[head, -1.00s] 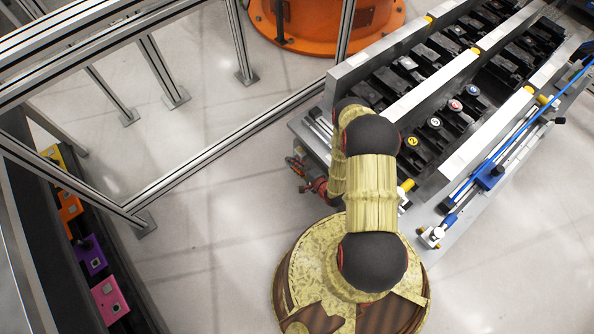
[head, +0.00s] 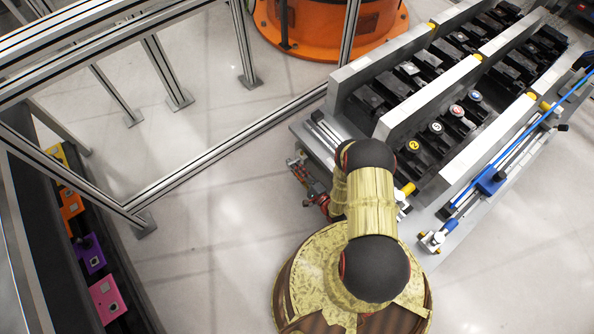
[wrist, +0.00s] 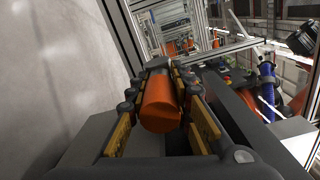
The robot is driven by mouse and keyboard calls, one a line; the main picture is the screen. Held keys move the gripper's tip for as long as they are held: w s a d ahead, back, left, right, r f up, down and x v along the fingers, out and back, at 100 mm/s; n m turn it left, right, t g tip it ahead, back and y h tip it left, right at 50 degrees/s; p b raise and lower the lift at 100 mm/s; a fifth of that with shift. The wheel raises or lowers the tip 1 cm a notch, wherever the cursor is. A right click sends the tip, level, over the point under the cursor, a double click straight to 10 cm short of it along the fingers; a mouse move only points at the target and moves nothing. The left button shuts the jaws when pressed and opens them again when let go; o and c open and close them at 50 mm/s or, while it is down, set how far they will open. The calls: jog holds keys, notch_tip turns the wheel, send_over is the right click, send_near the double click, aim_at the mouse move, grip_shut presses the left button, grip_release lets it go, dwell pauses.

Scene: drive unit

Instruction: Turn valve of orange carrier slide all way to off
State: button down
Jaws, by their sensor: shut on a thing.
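In the wrist view, my gripper (wrist: 164,68) has its yellow-padded fingers on either side of an orange cylinder (wrist: 160,102) and is shut on it. The cylinder's near round end faces the wrist camera. Whether it is the valve's handle cannot be told. In the head view, my gripper (head: 297,165) is small, at the left end of the grey conveyor frame (head: 322,150), beyond my bent arm. The fingers and what they hold are too small there to tell apart. No carrier slide or valve marking can be read clearly.
Rows of black carriers (head: 455,125), some with coloured discs, stand between grey rails at the right. A blue slider (head: 489,181) lies along their right side. An aluminium-profile fence (head: 215,165) stands at the left. Bare floor (head: 220,230) lies between the fence and my base.

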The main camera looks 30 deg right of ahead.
jog(key=shift+s+a+f, duration=0.1)
jog(key=shift+s+f, duration=0.1)
jog(key=shift+f, duration=0.1)
jog(key=c, duration=2)
grip_release()
jog(key=o, duration=0.5)
jog(key=shift+w+r, duration=0.15)
jog(key=shift+c, duration=0.2)
jog(key=s+d, duration=0.1)
jog(key=s, duration=0.6)
jog(key=shift+s+d, duration=0.15)
jog(key=shift+d, duration=0.15)
